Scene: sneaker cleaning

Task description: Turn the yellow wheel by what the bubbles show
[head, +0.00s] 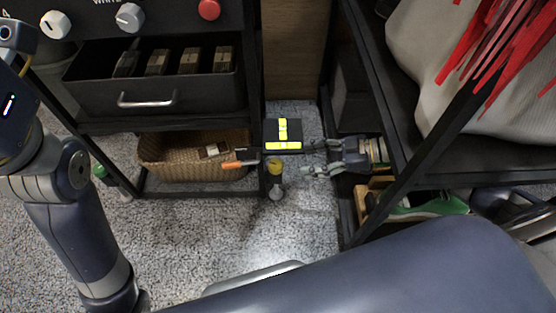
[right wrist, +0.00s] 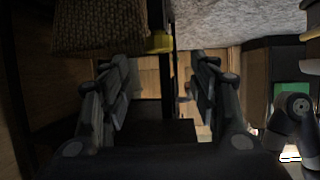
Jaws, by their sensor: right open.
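The yellow wheel (head: 274,166) sits low at the foot of the black rack's front right leg, above a grey foot (head: 276,193). A black level (head: 271,130) with two bright yellow vials in a T shape shows just above it. The bubbles are too small to read surely. My right gripper (head: 304,157) is open and empty, to the right of the wheel, its fingers pointing left toward it and apart from it. In the right wrist view, a yellow patch of the wheel (right wrist: 158,42) shows beyond and between the open fingers. My left gripper is out of view.
A wicker basket (head: 165,155) stands on the rack's lower shelf, with an orange-and-black tool (head: 240,164) by its right end. An open drawer (head: 90,93) is above. A second black rack with a green shoe (head: 440,205) stands at right. Grey carpet (head: 215,225) lies clear in front.

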